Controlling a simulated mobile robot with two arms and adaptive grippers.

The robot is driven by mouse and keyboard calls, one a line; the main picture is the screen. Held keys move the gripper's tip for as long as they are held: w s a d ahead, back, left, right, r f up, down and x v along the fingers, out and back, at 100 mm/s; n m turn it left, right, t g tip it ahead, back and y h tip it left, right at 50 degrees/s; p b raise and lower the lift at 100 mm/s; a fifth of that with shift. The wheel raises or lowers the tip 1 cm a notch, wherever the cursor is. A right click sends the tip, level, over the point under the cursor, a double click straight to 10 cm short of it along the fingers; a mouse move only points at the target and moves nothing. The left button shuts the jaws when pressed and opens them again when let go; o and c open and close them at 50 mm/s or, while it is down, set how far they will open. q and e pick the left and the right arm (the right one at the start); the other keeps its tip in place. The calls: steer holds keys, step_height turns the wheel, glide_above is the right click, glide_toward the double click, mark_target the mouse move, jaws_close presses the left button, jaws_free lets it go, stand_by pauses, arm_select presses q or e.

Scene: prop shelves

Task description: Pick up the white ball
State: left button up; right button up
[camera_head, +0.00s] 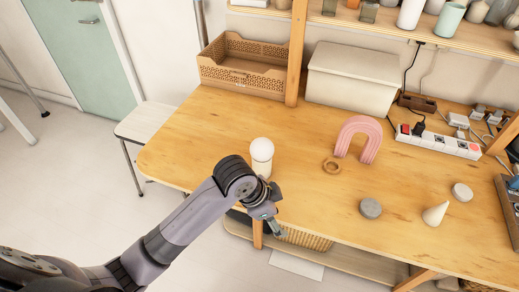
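The white ball (262,149) rests on top of a short white stand or cylinder (262,170) near the front left part of the wooden table (205,135). My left arm comes in from the lower left. My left gripper (279,231) hangs at the table's front edge, below and slightly right of the ball in the picture, and apart from it. It points downward, and its fingers are too small to tell whether they are open or shut. The arm's wrist partly covers the stand's lower end. My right gripper is not in view.
Right of the ball are a wooden ring (332,173), a pink arch (362,127), a grey disc (370,208), a cream cone (435,214) and a pale disc (462,192). A brown crate (243,77), white box (350,92) and power strip (440,142) stand behind. The table's left part is clear.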

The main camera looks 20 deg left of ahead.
arm_select(q)
steer(key=w+a+r+m+y, duration=0.1)
steer(key=w+a+r+m, duration=0.1)
steer(key=w+r+m, duration=0.45)
steer(key=m+g+y, duration=0.1)
steer(key=m+y, duration=0.1)
glide_toward(261, 142)
steer(key=p+x, duration=0.1)
steer(key=x, duration=0.6)
steer(key=shift+d, duration=0.15)
steer(key=p+x, duration=0.1)
steer(key=x, duration=0.3)
steer(key=shift+a+f+p, duration=0.15)
steer(key=shift+a+p, duration=0.1)
steer(key=shift+p, duration=0.15)
steer(key=shift+f, duration=0.45)
steer(key=shift+c, duration=0.6)
steer(key=c, duration=1.1)
steer(key=shift+w+r, duration=0.1)
steer(key=shift+r, duration=0.05)
